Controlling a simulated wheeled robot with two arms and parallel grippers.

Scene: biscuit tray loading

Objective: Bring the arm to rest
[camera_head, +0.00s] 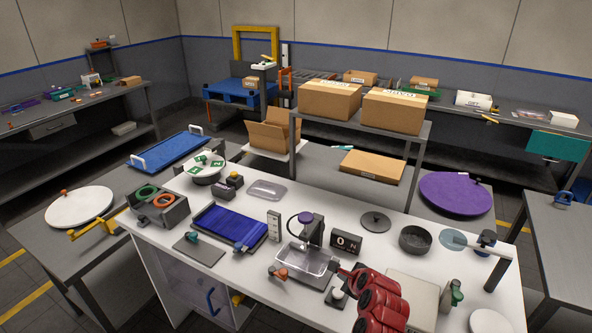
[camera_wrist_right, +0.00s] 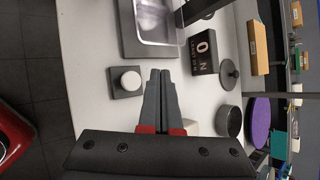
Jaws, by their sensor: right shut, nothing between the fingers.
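My right arm (camera_head: 378,303), red, reaches in from the bottom over the white table in the head view. In the right wrist view its gripper (camera_wrist_right: 160,73) is shut and empty, with its two dark fingers together. A white round knob on a dark square base (camera_wrist_right: 130,82) is beside the fingers. The same clear tray (camera_head: 306,261) and knob (camera_head: 337,294) show in the head view. My left gripper is not in view.
A shelf with cardboard boxes (camera_head: 329,98) stands behind. A purple disc (camera_head: 455,193) lies at the right.

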